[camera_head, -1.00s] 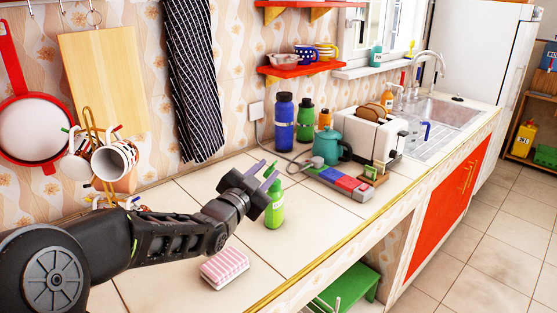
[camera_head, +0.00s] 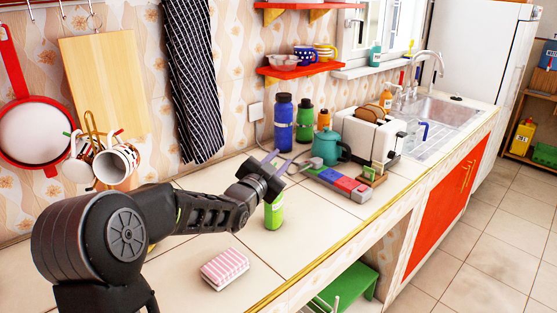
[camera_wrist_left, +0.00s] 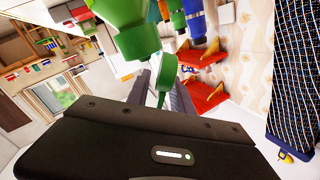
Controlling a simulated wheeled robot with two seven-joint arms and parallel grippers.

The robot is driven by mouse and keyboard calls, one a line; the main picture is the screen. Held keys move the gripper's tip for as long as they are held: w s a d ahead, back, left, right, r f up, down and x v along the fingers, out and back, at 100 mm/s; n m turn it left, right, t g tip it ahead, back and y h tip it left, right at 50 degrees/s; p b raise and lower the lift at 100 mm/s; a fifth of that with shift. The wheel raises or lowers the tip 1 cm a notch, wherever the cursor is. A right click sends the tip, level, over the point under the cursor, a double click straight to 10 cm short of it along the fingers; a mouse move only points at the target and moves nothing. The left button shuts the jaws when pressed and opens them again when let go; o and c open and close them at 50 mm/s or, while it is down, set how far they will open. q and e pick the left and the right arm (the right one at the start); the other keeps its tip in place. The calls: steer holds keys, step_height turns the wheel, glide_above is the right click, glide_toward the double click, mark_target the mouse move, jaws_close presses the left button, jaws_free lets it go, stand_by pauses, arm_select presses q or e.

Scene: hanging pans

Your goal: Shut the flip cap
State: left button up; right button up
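The green bottle (camera_head: 274,213) stands upright on the tiled counter; its top is hidden behind my left gripper in the head view. My left gripper (camera_head: 276,162) is at the bottle's top, its fingers apart. In the left wrist view, the bottle (camera_wrist_left: 112,12) comes in from the top edge, with its green top part (camera_wrist_left: 138,42) below. The green flip cap (camera_wrist_left: 166,75) stands open, off the bottle's mouth. It shows between the two fingers of my left gripper (camera_wrist_left: 162,88), which look open; I cannot tell whether they touch it. My right gripper is out of view.
A pink striped sponge (camera_head: 225,269) lies in front of the bottle. Behind are a blue bottle (camera_head: 283,124), another green bottle (camera_head: 305,122) and a teal kettle (camera_head: 327,148). A coloured block strip (camera_head: 340,183) lies to the right. Mugs (camera_head: 116,162) hang at left.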

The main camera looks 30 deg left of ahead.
arm_select(q)
jaws_close()
stand_by(0.6)
